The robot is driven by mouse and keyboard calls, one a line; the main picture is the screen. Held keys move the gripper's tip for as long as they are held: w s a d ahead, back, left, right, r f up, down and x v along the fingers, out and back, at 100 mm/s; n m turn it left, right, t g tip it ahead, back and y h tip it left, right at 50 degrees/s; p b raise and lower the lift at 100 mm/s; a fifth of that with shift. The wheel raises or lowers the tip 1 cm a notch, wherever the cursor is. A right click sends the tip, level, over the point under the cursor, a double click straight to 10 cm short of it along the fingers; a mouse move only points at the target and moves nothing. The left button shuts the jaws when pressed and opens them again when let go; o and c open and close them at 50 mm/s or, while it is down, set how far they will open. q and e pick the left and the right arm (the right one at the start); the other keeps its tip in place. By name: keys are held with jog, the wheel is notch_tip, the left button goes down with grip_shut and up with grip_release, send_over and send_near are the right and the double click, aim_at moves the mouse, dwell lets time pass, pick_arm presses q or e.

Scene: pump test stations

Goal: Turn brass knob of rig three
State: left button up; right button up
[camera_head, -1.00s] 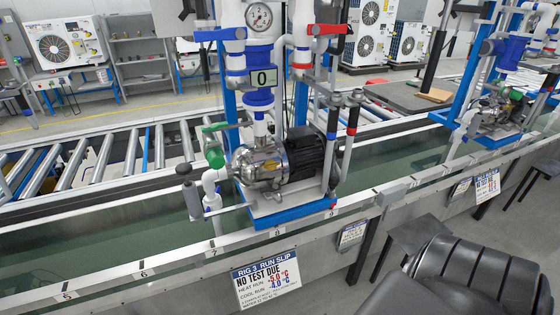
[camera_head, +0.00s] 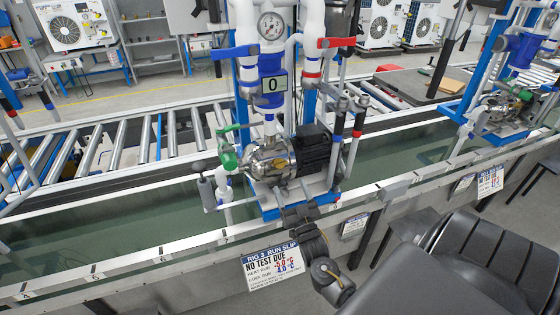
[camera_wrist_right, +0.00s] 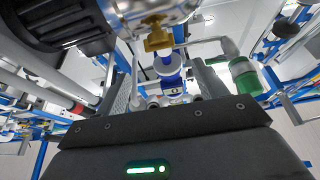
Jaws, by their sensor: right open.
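Rig three is the middle station, with a steel pump (camera_head: 268,158) and black motor (camera_head: 313,150) on a blue base. Its slip (camera_head: 273,264) reads "NO TEST DUE". The brass knob (camera_wrist_right: 157,38) shows in the right wrist view, below the steel pump body, near the top middle; in the head view it is small and hard to make out. My right gripper (camera_head: 297,211) is at the front of the base, below the pump. In the wrist view its two grey fingers (camera_wrist_right: 162,82) stand apart with nothing held between them; the knob appears beyond them. My left gripper is not in view.
A green-handled valve (camera_head: 228,158) and pipes stand left of the pump. Upright pipes with a counter (camera_head: 272,85) and gauge (camera_head: 271,26) rise behind it. A water trough (camera_head: 110,235) with a metal rail runs along the front. Another rig (camera_head: 505,110) stands at right.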

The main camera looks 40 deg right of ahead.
aim_at(281, 165)
jog(key=p+x, duration=0.3)
jog(key=x, duration=0.6)
jog(key=shift+w, duration=0.3)
jog(key=shift+w+d+r, duration=0.2)
jog(key=shift+w+d, duration=0.1)
jog(key=shift+w, duration=0.3)
jog(key=shift+c, duration=0.3)
